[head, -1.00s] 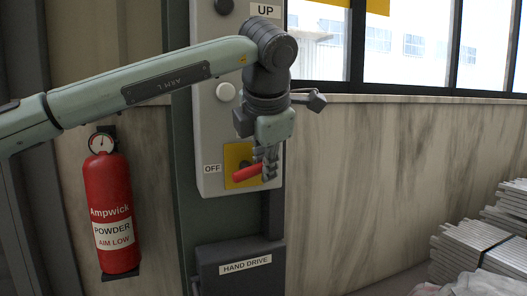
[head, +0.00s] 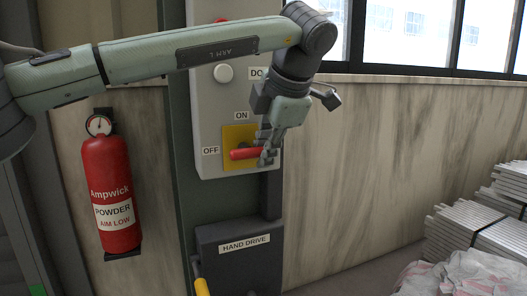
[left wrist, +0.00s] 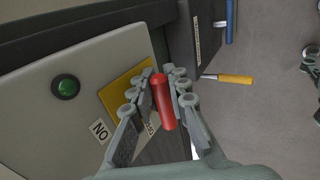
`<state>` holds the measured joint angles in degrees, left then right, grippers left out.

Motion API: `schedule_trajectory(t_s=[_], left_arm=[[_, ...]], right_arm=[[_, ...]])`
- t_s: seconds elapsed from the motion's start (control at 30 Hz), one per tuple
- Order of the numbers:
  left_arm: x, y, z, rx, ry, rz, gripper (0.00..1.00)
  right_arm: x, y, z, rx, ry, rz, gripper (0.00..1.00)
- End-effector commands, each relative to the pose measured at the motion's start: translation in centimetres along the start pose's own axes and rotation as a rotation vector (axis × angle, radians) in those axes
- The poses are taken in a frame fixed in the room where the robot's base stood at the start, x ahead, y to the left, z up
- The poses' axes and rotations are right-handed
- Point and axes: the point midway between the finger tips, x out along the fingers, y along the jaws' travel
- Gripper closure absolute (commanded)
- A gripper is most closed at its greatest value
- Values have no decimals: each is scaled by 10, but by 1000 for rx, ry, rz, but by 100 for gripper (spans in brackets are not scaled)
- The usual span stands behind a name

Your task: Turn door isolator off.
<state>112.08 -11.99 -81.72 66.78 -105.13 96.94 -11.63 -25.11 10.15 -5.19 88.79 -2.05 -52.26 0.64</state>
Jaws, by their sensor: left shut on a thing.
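The door isolator is a red handle (head: 245,154) on a yellow plate (head: 236,133) at the bottom of a grey control box. Its free end points left, nearly level, towards the OFF label (head: 210,151); the ON label (head: 242,115) is above the plate. My left gripper (head: 267,147) is shut on the handle near its right end. In the left wrist view the red handle (left wrist: 162,100) lies between the two fingers of the gripper (left wrist: 165,98). The fingers hide part of the plate and the handle's pivot. My right gripper is out of view.
A red fire extinguisher (head: 112,190) hangs at left. Below the box is a hand drive unit (head: 240,255) with a yellow-gripped lever (head: 202,287). Stacked metal slats (head: 470,240) and a sack (head: 455,275) lie at right.

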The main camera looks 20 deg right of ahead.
Motion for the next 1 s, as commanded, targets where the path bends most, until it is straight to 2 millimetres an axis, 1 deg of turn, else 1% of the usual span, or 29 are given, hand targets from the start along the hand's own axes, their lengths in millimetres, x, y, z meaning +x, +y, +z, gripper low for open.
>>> schedule_trajectory(t_s=[0.07,0.1,0.17,0.43,0.57,0.67,0.9,1.0], left_arm=[[0,0,0,0,0,1,100],[0,0,0,0,0,1,80],[0,0,0,0,0,1,74],[0,0,0,0,0,0,74],[-8,1,0,0,-1,2,74],[-24,1,0,0,-1,4,74],[-76,0,0,1,0,4,74],[-94,0,1,0,-1,4,74]], right_arm=[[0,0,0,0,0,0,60],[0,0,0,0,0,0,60],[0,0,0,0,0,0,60],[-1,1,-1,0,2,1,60],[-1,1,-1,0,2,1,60],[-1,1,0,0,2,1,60],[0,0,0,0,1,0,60],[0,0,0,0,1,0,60]])
